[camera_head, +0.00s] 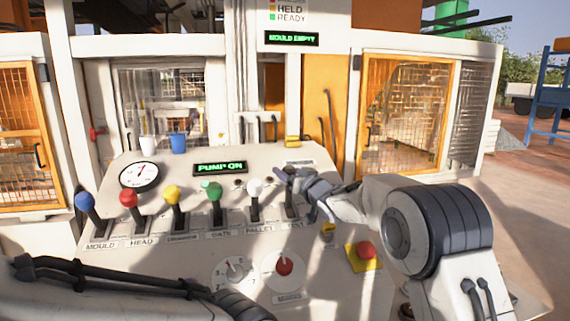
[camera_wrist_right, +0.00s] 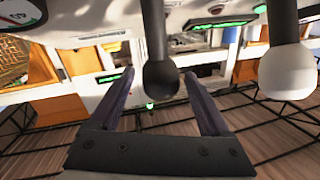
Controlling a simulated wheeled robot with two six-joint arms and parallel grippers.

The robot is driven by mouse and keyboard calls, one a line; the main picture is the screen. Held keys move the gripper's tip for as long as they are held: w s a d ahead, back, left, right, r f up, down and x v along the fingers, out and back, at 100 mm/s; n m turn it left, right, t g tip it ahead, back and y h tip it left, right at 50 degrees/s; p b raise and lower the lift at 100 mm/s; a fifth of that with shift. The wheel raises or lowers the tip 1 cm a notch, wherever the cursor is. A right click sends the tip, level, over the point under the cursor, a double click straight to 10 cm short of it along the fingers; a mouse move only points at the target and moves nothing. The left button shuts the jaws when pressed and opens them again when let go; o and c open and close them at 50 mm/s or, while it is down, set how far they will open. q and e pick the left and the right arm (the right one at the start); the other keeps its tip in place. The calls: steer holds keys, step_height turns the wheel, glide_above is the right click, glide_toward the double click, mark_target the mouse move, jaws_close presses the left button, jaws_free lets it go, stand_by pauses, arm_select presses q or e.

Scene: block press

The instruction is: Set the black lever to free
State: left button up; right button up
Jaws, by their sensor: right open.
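The black lever (camera_head: 290,204) stands at the right end of the lever row on the sloping console. Its top is hidden behind my right gripper (camera_head: 284,176) in the head view. In the right wrist view, the black lever's round knob (camera_wrist_right: 161,80) sits between the two open fingers of my right gripper (camera_wrist_right: 161,103). The fingers are on either side of the knob, with gaps visible; I see no contact. The lever's label is too small to read surely. My left arm crosses the bottom left of the head view, but its gripper is not in view.
The white-knobbed lever (camera_head: 254,189) is close beside the black one, also showing in the wrist view (camera_wrist_right: 288,72). Green (camera_head: 213,192), yellow (camera_head: 172,194), red (camera_head: 129,199) and blue (camera_head: 84,202) levers continue left. A red stop button (camera_head: 365,250) and a dial (camera_head: 284,267) lie below.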

steer(key=shift+p+x, duration=0.6)
steer(key=shift+x, duration=1.15)
jaws_close()
